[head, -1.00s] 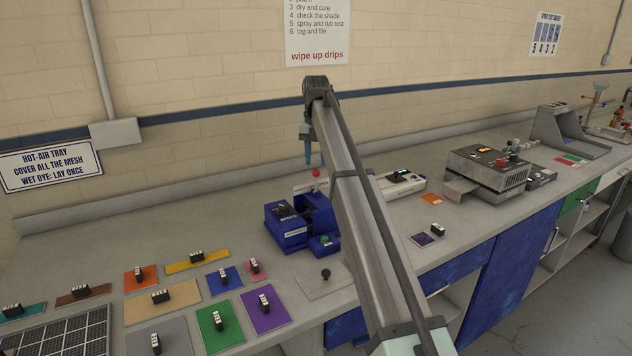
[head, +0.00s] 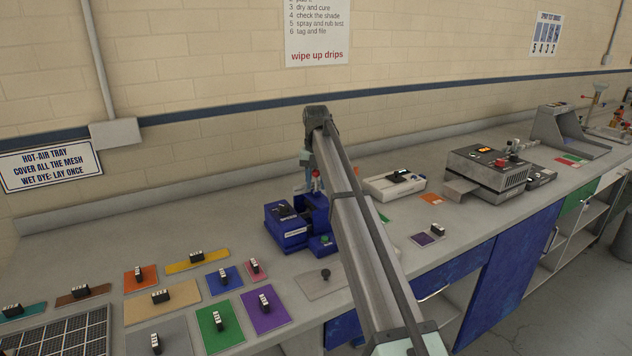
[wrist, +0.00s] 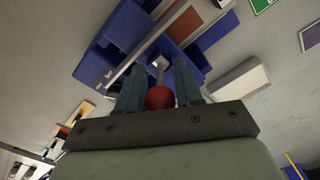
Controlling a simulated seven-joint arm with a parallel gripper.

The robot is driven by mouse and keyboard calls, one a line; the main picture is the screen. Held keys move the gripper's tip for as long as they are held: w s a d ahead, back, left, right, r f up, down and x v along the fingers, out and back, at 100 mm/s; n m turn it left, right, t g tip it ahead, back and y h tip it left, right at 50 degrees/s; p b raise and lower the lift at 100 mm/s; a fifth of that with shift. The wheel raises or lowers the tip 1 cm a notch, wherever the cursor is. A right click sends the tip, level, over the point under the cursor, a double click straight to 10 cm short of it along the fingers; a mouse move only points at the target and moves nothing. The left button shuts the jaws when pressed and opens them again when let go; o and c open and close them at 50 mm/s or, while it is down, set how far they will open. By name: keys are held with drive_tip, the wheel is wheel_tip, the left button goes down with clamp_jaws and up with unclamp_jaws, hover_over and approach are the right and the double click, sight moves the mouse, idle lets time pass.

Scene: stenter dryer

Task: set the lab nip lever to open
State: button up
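The lab nip is a blue machine (head: 290,236) on the bench, left of my arm in the head view. Its lever ends in a red ball knob (head: 317,174), raised above the housing. My gripper (head: 309,184) is lowered at the knob, partly hidden behind my arm link. In the wrist view, the red knob (wrist: 160,97) sits between the two blue-grey fingers of my gripper (wrist: 157,78), with its pale stem (wrist: 160,66) beyond. The fingers are apart, one on each side; I cannot tell whether either touches the knob. The blue nip body (wrist: 115,45) is behind them.
A white device (head: 394,186) stands right of the nip, with a grey machine (head: 488,167) farther right. Several coloured swatches with small black-and-white blocks, such as the purple one (head: 270,316), lie to the left. A beige plate (head: 318,284) with a dark knob lies in front.

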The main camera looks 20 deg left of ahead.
clamp_jaws()
idle(0.4)
drive_tip(key=shift+w+d+g+y, duration=0.35)
drive_tip(key=shift+w+g+y, duration=0.05)
drive_tip(key=shift+g+y, duration=0.4)
drive_tip(key=shift+w+d+f+g+y, duration=0.2)
drive_tip(key=shift+d+g+y, duration=0.05)
drive_tip(key=shift+g+y, duration=0.4)
drive_tip(key=shift+w+d+f+g+y, duration=0.15)
drive_tip(key=shift+w+d+g+y, duration=0.05)
drive_tip(key=shift+g+y, duration=0.45)
drive_tip(key=shift+o, duration=0.3)
unclamp_jaws()
